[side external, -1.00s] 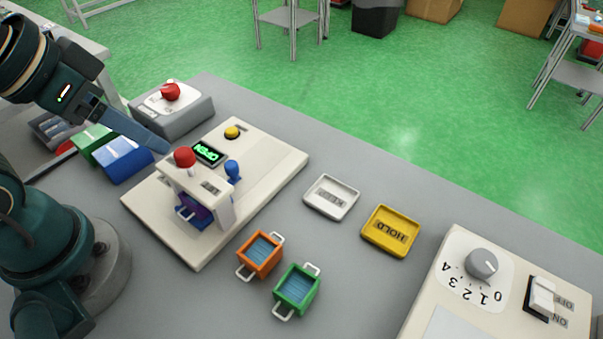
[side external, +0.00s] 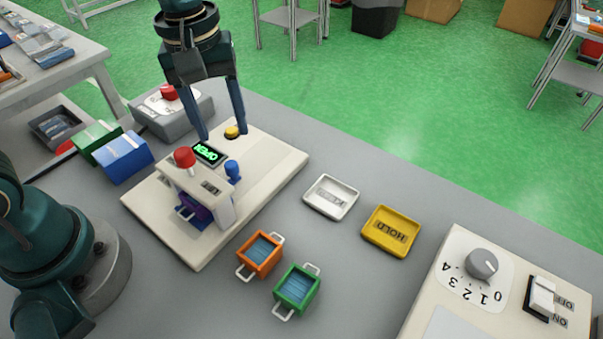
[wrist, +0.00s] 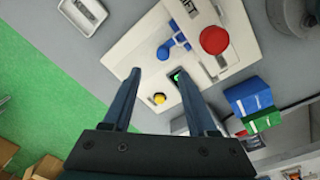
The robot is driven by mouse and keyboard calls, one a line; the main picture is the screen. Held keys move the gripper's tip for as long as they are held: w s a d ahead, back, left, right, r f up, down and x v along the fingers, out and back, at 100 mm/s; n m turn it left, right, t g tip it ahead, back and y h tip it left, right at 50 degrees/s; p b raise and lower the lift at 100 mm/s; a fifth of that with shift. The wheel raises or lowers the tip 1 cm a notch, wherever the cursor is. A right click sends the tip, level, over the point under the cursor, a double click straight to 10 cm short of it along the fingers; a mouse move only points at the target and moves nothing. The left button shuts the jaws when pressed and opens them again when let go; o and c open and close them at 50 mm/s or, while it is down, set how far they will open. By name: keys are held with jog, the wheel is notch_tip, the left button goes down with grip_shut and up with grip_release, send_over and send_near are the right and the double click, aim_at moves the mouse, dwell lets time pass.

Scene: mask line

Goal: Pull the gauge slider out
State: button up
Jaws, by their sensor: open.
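A cream station board (side external: 275,150) carries a bridge (side external: 205,187) with a red knob (side external: 184,157) on top. A blue knob (side external: 233,169) stands beside the bridge; it also shows in the wrist view (wrist: 163,51). I cannot tell for sure which part is the gauge slider. A blue piece with a handle (side external: 190,215) and a purple part sit under the bridge, partly hidden. A small display (side external: 210,152) with green letters and a yellow button (side external: 231,132) lie behind. My gripper (side external: 224,135) is open, empty and pointing down around the button and display area, apart from the blue knob.
Orange (side external: 260,254) and green (side external: 297,288) handled bins stand in front. White (side external: 331,197) and yellow (side external: 390,231) trays lie right. A grey box with a red button (side external: 172,110) and blue (side external: 123,158) and green (side external: 97,140) boxes stand left. A dial panel (side external: 465,270) is far right.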

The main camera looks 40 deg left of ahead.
aim_at(231, 164)
jog(key=f, duration=0.2)
jog(key=shift+s+d+f+g, duration=0.1)
jog(key=shift+d+f+g, duration=0.1)
jog(key=shift+f+g, duration=0.2)
jog(key=shift+f, duration=2.25)
grip_shut()
